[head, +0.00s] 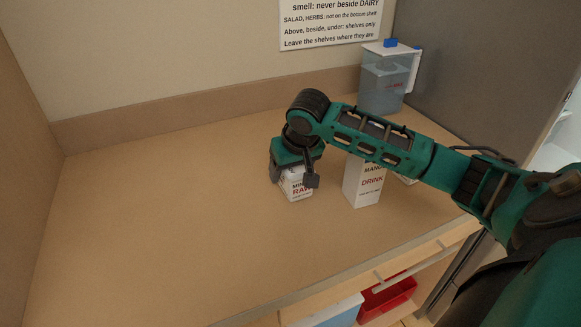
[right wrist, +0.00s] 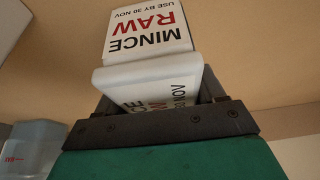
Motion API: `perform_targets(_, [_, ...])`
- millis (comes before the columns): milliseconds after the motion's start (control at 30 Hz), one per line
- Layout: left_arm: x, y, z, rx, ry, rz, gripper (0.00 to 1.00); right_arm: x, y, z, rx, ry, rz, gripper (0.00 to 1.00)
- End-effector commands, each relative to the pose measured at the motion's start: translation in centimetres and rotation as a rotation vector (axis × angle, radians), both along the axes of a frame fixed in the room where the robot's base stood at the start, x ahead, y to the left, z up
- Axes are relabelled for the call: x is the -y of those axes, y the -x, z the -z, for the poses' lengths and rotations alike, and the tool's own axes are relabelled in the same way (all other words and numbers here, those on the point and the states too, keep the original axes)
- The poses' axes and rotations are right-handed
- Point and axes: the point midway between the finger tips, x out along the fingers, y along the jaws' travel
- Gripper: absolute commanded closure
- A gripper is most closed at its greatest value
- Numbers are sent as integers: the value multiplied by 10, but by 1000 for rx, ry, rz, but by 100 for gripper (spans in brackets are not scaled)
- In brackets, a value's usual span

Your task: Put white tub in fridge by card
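The white tub (head: 295,187), labelled MINCE RAW, stands on the counter near the middle of the head view. My right gripper (head: 293,177) reaches down over it with a finger at either side. In the right wrist view the tub (right wrist: 150,35) shows its label, and its near part lies between the dark fingers; whether they press on it is unclear. The card (head: 332,22) on the back wall is cut off at the top; it reads "never beside DAIRY" and "Leave the shelves where they are". A tall grey panel (head: 480,60), possibly the fridge's side, stands at right. My left gripper is out of view.
A red bin (head: 390,298) sits below the counter. The counter's left side (head: 150,220) is clear.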

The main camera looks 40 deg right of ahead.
Motion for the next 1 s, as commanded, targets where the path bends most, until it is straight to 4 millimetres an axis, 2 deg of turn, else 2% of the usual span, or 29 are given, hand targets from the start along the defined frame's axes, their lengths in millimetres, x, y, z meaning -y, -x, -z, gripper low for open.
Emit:
perform_targets(33, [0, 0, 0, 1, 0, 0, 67, 0, 0, 0, -1, 0, 0, 28])
perform_targets(267, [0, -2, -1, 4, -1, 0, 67, 0, 0, 0, -1, 0, 0, 6])
perform_targets(567, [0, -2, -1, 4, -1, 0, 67, 0, 0, -4, 1, 0, 0, 6])
perform_targets(767, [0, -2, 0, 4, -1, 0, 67, -2, 11, -32, 5, 2, -1, 6])
perform_targets(1000, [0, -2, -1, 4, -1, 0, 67, -8, 30, -80, 5, 1, -1, 6])
